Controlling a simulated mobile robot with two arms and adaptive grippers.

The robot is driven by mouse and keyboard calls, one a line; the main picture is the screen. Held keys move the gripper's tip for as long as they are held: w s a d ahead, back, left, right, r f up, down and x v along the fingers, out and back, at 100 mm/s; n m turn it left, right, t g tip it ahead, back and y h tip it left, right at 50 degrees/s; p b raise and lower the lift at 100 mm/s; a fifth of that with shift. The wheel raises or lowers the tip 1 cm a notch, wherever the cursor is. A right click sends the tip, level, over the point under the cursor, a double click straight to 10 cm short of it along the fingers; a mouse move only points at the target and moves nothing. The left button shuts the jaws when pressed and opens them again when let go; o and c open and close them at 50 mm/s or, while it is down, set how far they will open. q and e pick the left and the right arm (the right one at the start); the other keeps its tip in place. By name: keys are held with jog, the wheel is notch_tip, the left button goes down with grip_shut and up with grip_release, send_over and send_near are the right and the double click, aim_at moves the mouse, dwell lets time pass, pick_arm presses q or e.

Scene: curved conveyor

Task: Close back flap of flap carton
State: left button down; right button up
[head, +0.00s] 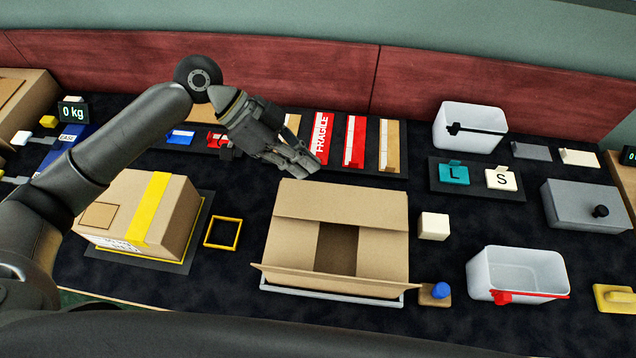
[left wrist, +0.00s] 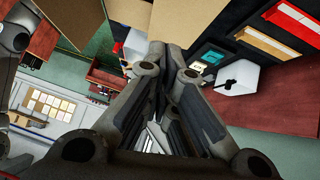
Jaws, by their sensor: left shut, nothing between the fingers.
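The open flap carton (head: 360,238) stands in the middle of the table in the head view. Its back flap (head: 340,203) is raised at the far side, and its front flap (head: 330,281) slants out toward me. The inside is partly visible and looks empty. My left gripper (head: 305,168) is shut and empty, just behind and above the back flap's top edge, left of its middle. Whether it touches the flap cannot be told. In the left wrist view the shut fingers (left wrist: 172,55) point toward brown cardboard surfaces. My right gripper is not in view.
A taped carton (head: 125,215) stands at the left. A red FRAGILE strip (head: 321,137) and other strips lie behind the flap. A cream block (head: 433,226), a blue-knobbed block (head: 440,292) and a white bin (head: 515,272) are at the right.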

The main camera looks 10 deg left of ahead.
aim_at(354, 219)
pick_arm(q)
jog(key=p+x, duration=0.1)
jog(key=x, duration=0.2)
jog(key=p+x, duration=0.1)
jog(key=x, duration=0.2)
jog(key=p+x, duration=0.1)
jog(key=x, duration=0.2)
jog(key=shift+s+d+r, duration=0.3)
jog(key=shift+d, duration=0.1)
jog(key=f, duration=0.1)
jog(key=f+p, duration=0.1)
jog(key=f, duration=0.1)
jog(key=shift+s+d+f, duration=0.25)
jog(key=shift+s+d, duration=0.05)
jog(key=shift+s+f+p, duration=0.1)
jog(key=shift+f+p, duration=0.2)
jog(key=shift+f, duration=0.35)
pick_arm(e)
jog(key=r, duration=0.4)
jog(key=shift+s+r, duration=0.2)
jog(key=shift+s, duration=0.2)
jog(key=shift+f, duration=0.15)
